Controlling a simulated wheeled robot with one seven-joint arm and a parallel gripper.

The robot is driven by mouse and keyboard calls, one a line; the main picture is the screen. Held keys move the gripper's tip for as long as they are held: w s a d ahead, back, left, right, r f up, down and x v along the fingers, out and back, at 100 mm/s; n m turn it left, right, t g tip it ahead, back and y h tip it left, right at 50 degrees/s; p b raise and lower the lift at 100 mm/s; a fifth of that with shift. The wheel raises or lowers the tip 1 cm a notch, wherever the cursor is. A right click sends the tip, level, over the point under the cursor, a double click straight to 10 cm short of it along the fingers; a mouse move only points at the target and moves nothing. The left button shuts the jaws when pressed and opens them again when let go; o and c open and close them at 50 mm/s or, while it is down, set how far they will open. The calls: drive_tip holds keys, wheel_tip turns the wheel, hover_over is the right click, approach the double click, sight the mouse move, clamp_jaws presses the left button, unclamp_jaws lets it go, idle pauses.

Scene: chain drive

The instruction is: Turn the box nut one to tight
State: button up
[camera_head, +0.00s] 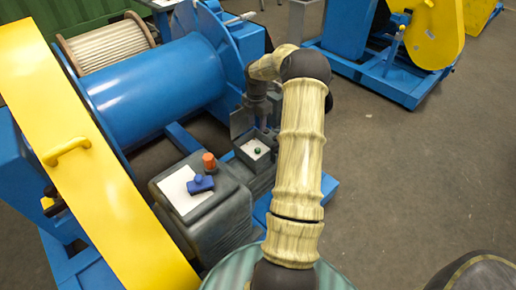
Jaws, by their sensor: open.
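A small grey box (239,151) with its lid standing up sits on the machine's frame near the middle of the picture. Inside it is a pale plate with a small green round part (258,150). I cannot tell which part is box nut one; no nut is clear at this size. My gripper (263,124) points down at the back of the box, beside the raised lid. It is open, and I see nothing held in it. Its fingertips are small and dark, and I cannot tell whether they touch anything.
A grey housing (222,207) stands in front of the box, with an orange-red cap (209,161) and a blue part (201,184) on top. A blue drum (155,85) and yellow guard (95,160) lie left.

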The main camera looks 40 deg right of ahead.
sight(257, 150)
wheel_tip(257, 150, down, 14)
drive_tip(key=shift+a+f+b, duration=0.1)
drive_tip(key=shift+f+b, duration=0.1)
drive_tip(key=shift+b, duration=1.05)
clamp_jaws()
